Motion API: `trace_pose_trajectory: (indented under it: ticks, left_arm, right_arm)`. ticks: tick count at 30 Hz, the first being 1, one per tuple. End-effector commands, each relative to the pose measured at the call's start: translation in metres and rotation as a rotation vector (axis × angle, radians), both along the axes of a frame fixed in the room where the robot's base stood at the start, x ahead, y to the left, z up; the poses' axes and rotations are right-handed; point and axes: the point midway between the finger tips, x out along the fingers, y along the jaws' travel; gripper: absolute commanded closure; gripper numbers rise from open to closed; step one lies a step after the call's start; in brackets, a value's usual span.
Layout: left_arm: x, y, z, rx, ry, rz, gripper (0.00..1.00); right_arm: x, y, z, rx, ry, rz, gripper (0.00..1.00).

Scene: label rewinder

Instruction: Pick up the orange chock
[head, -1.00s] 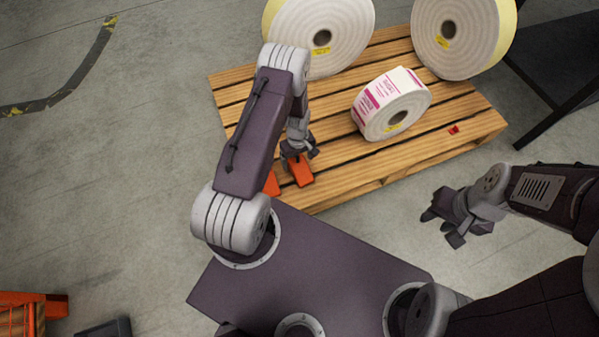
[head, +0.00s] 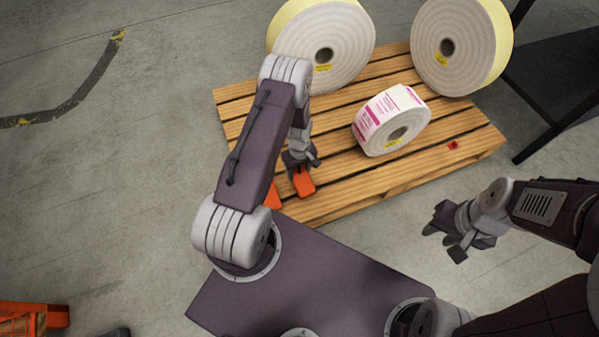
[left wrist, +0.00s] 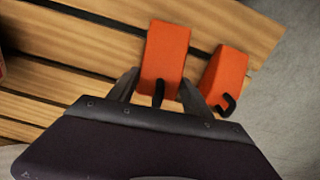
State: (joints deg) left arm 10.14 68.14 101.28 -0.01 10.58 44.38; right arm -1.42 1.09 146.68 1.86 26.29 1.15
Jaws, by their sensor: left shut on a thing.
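Two orange chocks are at the near left part of the wooden pallet. One orange chock (head: 304,184) is under my left gripper (head: 301,168); in the left wrist view this chock (left wrist: 167,55) sits between the two fingers (left wrist: 160,92), which are shut on its near end by a black handle. The second orange chock (head: 274,197) is partly hidden by my left arm in the head view. It shows in the left wrist view (left wrist: 226,75) just right of the fingers, with a black hook. My right gripper (head: 447,238) hangs empty and open off the pallet's right front.
The wooden pallet (head: 345,180) bears two large white rolls (head: 325,50) (head: 450,45) at the back and a smaller label roll (head: 392,120) in the middle. A small red piece (head: 453,146) lies at right. A dark table (head: 560,75) stands at far right.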

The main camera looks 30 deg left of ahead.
Motion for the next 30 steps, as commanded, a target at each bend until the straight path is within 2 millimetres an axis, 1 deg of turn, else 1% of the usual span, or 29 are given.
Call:
trace_pose_trajectory:
  ticks: [1, 2, 3, 9, 15, 18, 21, 30]
  left_arm:
    - [0.001, 0.000, 0.022, 0.000, -0.003, 0.000, 1.00]
    - [0.003, -0.005, 0.025, 0.000, -0.003, -0.004, 1.00]
    - [0.008, -0.014, 0.028, 0.000, -0.002, -0.006, 1.00]
    - [0.029, -0.053, 0.054, 0.000, -0.003, -0.005, 1.00]
    - [0.045, -0.084, 0.072, 0.000, -0.002, -0.004, 1.00]
    - [0.051, -0.094, 0.077, 0.000, -0.001, -0.002, 1.00]
    - [0.054, -0.099, 0.081, 0.000, 0.000, 0.000, 1.00]
    - [0.055, -0.103, 0.082, 0.000, 0.000, 0.000, 1.00]
  right_arm:
    - [0.000, 0.000, 0.018, 0.000, 0.000, 0.000, 0.64]
    - [0.000, 0.000, 0.020, 0.000, 0.000, 0.000, 0.64]
    - [0.000, 0.000, 0.023, 0.000, 0.000, 0.000, 0.64]
    - [0.000, 0.000, 0.043, 0.000, 0.000, 0.000, 0.64]
    - [0.000, 0.000, 0.055, 0.000, 0.000, 0.000, 0.64]
    - [0.000, 0.000, 0.058, 0.000, 0.000, 0.000, 0.64]
    - [0.000, 0.000, 0.060, 0.000, 0.000, 0.000, 0.64]
    - [0.000, 0.000, 0.060, 0.000, 0.000, 0.000, 0.64]
